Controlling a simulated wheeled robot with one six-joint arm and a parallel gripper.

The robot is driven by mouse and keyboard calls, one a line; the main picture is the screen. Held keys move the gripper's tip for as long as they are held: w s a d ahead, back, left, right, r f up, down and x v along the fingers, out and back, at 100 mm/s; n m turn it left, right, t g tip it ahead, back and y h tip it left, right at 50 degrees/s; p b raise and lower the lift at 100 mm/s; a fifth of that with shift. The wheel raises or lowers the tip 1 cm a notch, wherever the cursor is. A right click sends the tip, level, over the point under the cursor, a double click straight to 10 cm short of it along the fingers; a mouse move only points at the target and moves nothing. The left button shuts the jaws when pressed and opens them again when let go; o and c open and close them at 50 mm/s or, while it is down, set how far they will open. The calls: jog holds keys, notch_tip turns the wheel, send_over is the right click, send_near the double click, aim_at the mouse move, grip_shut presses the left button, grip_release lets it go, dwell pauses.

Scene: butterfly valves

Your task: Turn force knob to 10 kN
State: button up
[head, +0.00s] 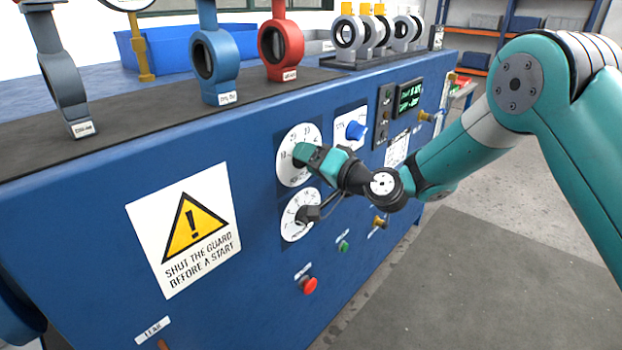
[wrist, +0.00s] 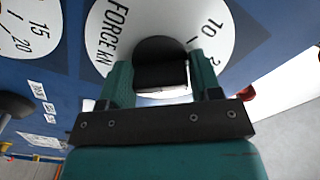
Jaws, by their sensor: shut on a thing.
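The force dial (head: 287,173) is a white round plate on the blue panel's front. In the wrist view the dial (wrist: 112,45) reads "FORCE kN", with a 10 mark at its upper right. Its dark knob (wrist: 160,50) sits between the two teal fingers of my gripper (wrist: 162,82). My gripper (head: 306,153) is shut on this knob, with a finger on each side. In the head view the fingers hide most of the knob. I cannot read where its pointer stands.
A lower dial with a black knob (head: 308,214) sits just below my gripper. A blue knob (head: 356,130) and a green-lit display (head: 410,95) are to the right. A red button (head: 309,285) and green button (head: 343,246) are lower. Valves stand on top.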

jog(key=n+b, duration=0.2)
jog(key=b, duration=0.1)
jog(key=n+b, duration=0.2)
jog(key=shift+f+b, duration=0.3)
jog(key=shift+b, duration=0.1)
jog(key=shift+r+n+b, duration=0.2)
jog(key=shift+n+b, duration=0.6)
jog(key=shift+b, duration=0.25)
jog(key=shift+r, duration=0.1)
jog(key=o, duration=0.8)
jog(key=b+v, duration=0.4)
jog(key=v, duration=1.3)
jog(key=shift+s, duration=0.25)
